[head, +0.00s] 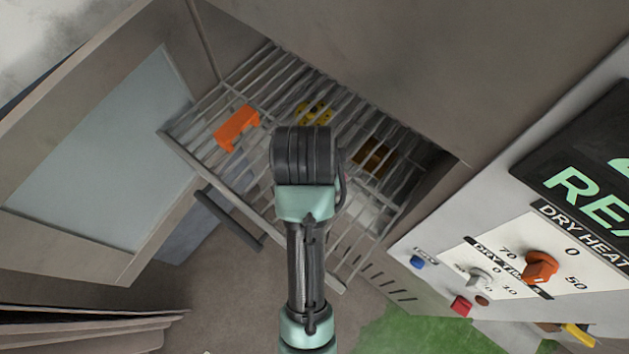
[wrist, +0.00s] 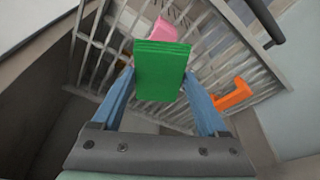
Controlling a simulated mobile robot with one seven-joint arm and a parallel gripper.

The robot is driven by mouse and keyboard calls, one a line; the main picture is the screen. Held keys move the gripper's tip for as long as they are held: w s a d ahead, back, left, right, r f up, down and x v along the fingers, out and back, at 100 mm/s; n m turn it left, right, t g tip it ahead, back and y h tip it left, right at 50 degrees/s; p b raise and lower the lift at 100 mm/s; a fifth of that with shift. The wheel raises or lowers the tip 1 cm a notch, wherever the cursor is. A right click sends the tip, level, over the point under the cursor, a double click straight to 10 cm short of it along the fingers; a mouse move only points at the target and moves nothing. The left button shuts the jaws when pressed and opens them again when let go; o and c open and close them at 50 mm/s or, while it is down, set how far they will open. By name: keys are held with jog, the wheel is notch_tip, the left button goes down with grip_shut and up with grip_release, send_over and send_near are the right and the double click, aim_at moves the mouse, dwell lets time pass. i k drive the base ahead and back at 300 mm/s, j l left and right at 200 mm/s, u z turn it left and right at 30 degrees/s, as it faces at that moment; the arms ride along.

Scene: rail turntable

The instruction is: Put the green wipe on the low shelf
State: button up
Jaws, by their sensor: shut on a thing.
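The green wipe (wrist: 161,66) is a folded green block in the middle of the wrist view. My gripper (wrist: 160,84) is shut on it, with one blue finger at each side. The wipe is in front of a wire rack (wrist: 252,72); I cannot tell whether it touches the bars. In the head view my arm covers the wipe and the gripper fingers, over the same wire rack (head: 185,153) inside an open cabinet. I cannot tell which surface is the low shelf.
An orange bracket-like piece (head: 237,127), a yellow piece (head: 313,111) and a brown piece (head: 374,156) are at the rack. A pink thing (wrist: 160,31) shows past the wipe. An open cabinet door (head: 95,150) is left; a control panel (head: 510,270) with knobs is right.

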aim_at(508, 332)
jog(key=k, duration=1)
